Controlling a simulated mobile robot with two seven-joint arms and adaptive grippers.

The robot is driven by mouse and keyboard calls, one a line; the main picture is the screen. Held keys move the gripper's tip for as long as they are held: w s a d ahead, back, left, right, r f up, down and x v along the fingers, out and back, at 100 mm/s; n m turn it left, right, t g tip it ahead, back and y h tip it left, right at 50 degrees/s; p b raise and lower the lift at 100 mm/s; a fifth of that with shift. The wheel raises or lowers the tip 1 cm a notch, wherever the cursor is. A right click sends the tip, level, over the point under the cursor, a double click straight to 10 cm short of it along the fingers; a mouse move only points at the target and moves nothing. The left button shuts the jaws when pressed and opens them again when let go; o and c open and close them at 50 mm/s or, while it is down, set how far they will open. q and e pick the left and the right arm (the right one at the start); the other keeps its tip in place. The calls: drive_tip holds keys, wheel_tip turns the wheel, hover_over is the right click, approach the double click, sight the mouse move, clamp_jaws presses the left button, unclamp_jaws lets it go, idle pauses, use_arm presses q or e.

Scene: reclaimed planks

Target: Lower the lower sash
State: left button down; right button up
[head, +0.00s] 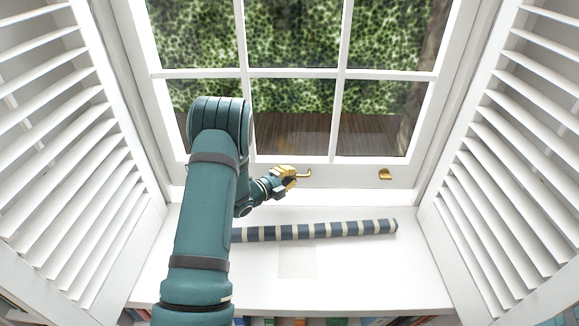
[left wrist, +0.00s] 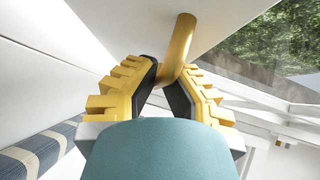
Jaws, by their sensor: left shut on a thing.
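The lower sash (head: 330,173) is a white frame with several panes, in the middle of the head view. A brass sash lift (head: 305,174) sticks out from its bottom rail; a second brass lift (head: 385,175) is further right. My left gripper (head: 289,174) is at the left lift. In the left wrist view my yellow fingers (left wrist: 168,82) are closed around the brass bar (left wrist: 180,45) of that lift. The palm side of the gripper hides the lower part of that view. Whether the bottom rail touches the sill cannot be told. My right gripper is not in view.
A blue and cream striped roll (head: 320,230) lies across the white sill (head: 370,275), below the sash; it also shows in the left wrist view (left wrist: 40,150). White louvred shutters stand open at left (head: 75,170) and right (head: 505,180). Books show under the sill's front edge.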

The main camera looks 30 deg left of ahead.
sight(300, 181)
use_arm(q)
wheel_tip(300, 181, down, 4)
drive_tip(key=shift+r, duration=0.1)
drive_tip(key=shift+f, duration=0.5)
drive_tip(key=shift+s+d, duration=0.1)
drive_tip(key=c, duration=1.1)
unclamp_jaws()
drive_tip(key=shift+c, duration=0.2)
drive_tip(key=shift+o, duration=0.5)
drive_tip(key=shift+f, duration=0.1)
drive_tip(key=v, duration=1.2)
